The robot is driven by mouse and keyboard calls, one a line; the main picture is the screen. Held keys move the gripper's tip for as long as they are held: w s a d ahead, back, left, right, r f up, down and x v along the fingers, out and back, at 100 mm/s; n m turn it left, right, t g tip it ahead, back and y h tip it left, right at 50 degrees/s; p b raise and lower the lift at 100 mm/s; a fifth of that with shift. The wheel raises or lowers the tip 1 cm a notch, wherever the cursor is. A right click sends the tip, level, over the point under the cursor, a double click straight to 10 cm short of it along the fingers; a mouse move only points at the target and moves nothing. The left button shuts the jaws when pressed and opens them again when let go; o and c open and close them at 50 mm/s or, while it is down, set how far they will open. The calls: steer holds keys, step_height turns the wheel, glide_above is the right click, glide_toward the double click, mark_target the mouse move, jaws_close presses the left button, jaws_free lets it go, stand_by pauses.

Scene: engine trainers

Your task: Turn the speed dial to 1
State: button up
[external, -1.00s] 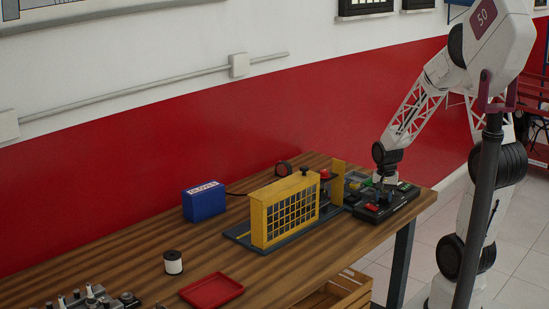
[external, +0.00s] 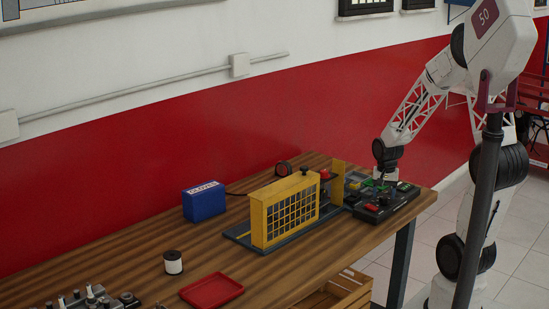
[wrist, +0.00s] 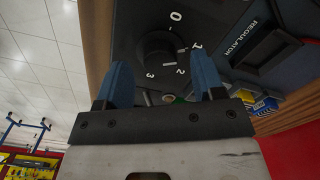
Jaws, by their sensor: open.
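The speed dial (wrist: 158,52) is a round black knob on a dark panel in the wrist view. White marks 0, 1, 2 and 3 run around its right and lower sides. I cannot clearly tell which mark the knob points to. My gripper (wrist: 163,74) is open, with its two blue fingers apart and the dial showing between and beyond their tips. No contact with the dial is visible. In the external view my gripper (external: 385,174) is over the black control panel (external: 372,215) at the table's right end; the dial is not distinct there.
A REGULATOR control (wrist: 267,45) sits right of the dial. A yellow caged engine trainer (external: 285,212) stands left of the panel, with a blue box (external: 204,201) farther left. A red tray (external: 211,290) and a spool (external: 173,262) lie toward the front left.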

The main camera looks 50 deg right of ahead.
mark_target(378, 195)
step_height(378, 195, up, 6)
steer(key=shift+r, duration=0.25)
stand_by(0.6)
steer(key=shift+a+r, duration=0.3)
steer(key=s+a+r+n+t, duration=0.1)
steer(key=s+a+r+n, duration=0.5)
steer(key=a, duration=0.3)
steer(key=s+a+r+n+t, duration=0.1)
steer(key=s+a+r+n, duration=0.4)
steer(key=s+a+r, duration=0.3)
steer(key=shift+s+a+n+t, duration=0.35)
steer(key=shift+s+a, duration=0.3)
steer(key=shift+a, duration=0.35)
